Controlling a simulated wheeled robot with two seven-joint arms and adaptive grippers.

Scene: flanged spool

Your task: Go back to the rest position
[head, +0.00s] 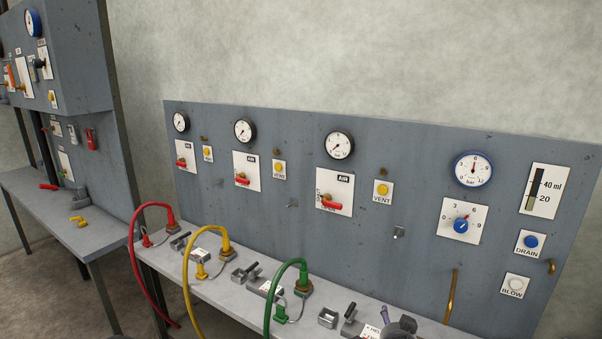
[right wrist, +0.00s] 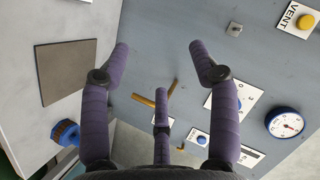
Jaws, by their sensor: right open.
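My right gripper (head: 396,322) shows only in part at the bottom edge of the head view, over the bench in front of the grey panel. In the right wrist view its purple fingers (right wrist: 160,62) stand wide apart with nothing between them. It is open and empty. Beyond the fingers are the panel (right wrist: 170,45), a brass pipe (right wrist: 146,100) and a round gauge (right wrist: 285,123). My left gripper is in neither view.
The bench (head: 230,297) carries red (head: 135,245), yellow (head: 187,265) and green (head: 270,290) hoses and several clamp-like blocks. The brass pipe (head: 451,297) stands right of my gripper. A dark square plate (right wrist: 68,72) and a blue knurled part (right wrist: 66,132) show in the wrist view.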

